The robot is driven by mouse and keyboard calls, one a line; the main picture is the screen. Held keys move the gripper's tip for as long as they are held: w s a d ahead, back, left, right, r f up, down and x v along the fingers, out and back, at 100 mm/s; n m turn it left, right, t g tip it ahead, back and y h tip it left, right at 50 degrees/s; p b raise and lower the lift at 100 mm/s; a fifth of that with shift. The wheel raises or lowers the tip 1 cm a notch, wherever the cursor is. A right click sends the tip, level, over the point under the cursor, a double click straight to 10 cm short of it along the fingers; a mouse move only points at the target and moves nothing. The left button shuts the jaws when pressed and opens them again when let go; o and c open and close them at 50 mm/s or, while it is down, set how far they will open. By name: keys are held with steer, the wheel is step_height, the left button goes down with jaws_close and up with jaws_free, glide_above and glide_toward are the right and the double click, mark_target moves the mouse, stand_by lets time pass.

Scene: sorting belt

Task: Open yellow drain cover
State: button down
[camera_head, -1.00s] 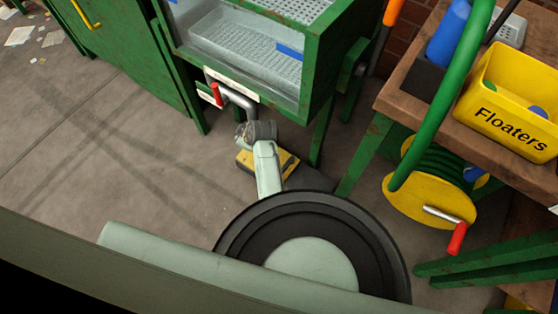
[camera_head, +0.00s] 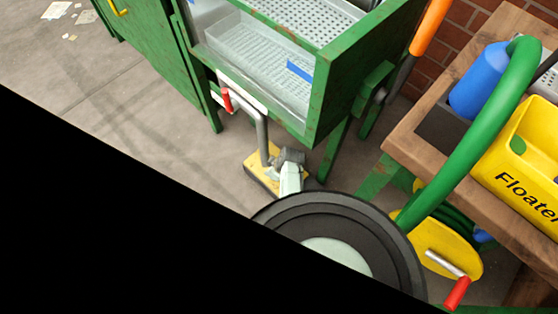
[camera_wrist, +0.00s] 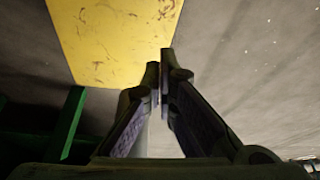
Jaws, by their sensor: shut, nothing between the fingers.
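The yellow drain cover (camera_head: 262,179) is a worn square plate lying on the floor under the green sink stand in the head view. A grey pipe comes down over it, and my arm hides its right part. In the wrist view the yellow cover (camera_wrist: 115,35) fills the upper left, scuffed with dark marks. My gripper (camera_wrist: 161,75) is shut and empty, its fingertips appearing near the cover's lower right edge. I cannot tell whether the tips touch it. The fingers are not clearly visible in the head view.
The green stand (camera_head: 318,100) holds clear trays above the cover, with a red-handled pipe (camera_head: 258,125) in front. Its legs stand close by. A wooden table (camera_head: 440,130) with a yellow Floaters bin (camera_head: 520,160) and a yellow hose reel (camera_head: 440,245) are at right.

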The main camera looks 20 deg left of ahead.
steer(key=shift+x, duration=0.9)
steer(key=d, duration=0.3)
steer(key=shift+s+p, duration=0.2)
steer(key=shift+p, duration=0.2)
steer(key=shift+d+f, duration=0.2)
steer(key=shift+d, duration=0.3)
steer(key=shift+d+f, duration=0.1)
